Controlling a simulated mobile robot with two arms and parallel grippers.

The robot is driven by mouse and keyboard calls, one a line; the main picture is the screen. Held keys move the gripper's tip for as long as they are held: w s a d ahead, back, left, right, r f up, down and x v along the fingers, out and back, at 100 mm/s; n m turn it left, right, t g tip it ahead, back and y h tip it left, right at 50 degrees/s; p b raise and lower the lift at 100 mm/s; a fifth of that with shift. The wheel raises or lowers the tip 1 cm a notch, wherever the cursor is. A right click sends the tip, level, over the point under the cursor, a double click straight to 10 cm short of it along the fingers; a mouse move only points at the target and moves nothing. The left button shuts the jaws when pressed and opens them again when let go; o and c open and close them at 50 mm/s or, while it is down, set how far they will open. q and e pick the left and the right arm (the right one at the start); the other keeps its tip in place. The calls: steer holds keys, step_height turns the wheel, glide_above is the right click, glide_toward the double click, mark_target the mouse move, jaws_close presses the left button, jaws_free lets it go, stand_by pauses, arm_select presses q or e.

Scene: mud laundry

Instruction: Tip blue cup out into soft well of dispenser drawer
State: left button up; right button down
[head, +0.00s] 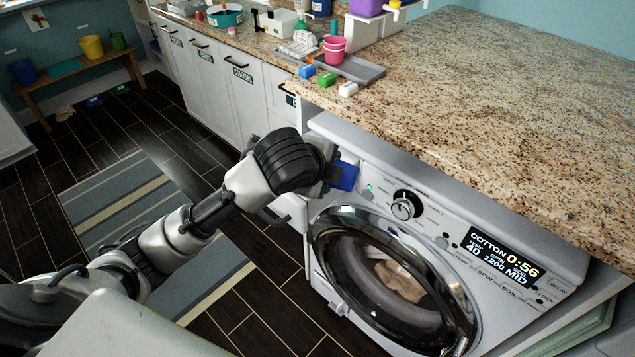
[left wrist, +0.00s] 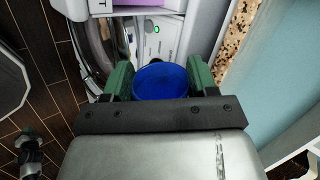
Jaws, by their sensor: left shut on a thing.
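The blue cup (head: 346,177) is held in my left gripper (head: 334,174), in front of the upper left of the washing machine's panel. In the left wrist view the blue cup (left wrist: 160,82) sits between the two green fingers of my left gripper (left wrist: 160,80), which are shut on it. Its round outline faces this camera; its contents and exact tilt cannot be told. A pale part with a grey handle (head: 287,210) shows under the gripper at the machine's left; I cannot tell whether it is the dispenser drawer. The soft well is not identifiable. My right gripper is not in view.
The washing machine (head: 460,215) has its round door (head: 395,280) shut, laundry inside, and a lit display. The granite counter (head: 480,90) overhangs it. A pink cup (head: 334,45), a grey tray (head: 350,69) and small coloured blocks stand on it. A striped rug (head: 130,200) lies on the floor.

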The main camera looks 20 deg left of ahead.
arm_select(q)
steer(key=w+d+r+m+t+h+p, duration=0.1)
steer(key=w+r+m+t+h, duration=0.4)
steer(key=m, duration=1.6)
steer(key=shift+w+r+t, duration=1.5)
steer(key=shift+w+r, duration=0.25)
steer(key=shift+r, duration=0.75)
steer(key=shift+d, duration=0.1)
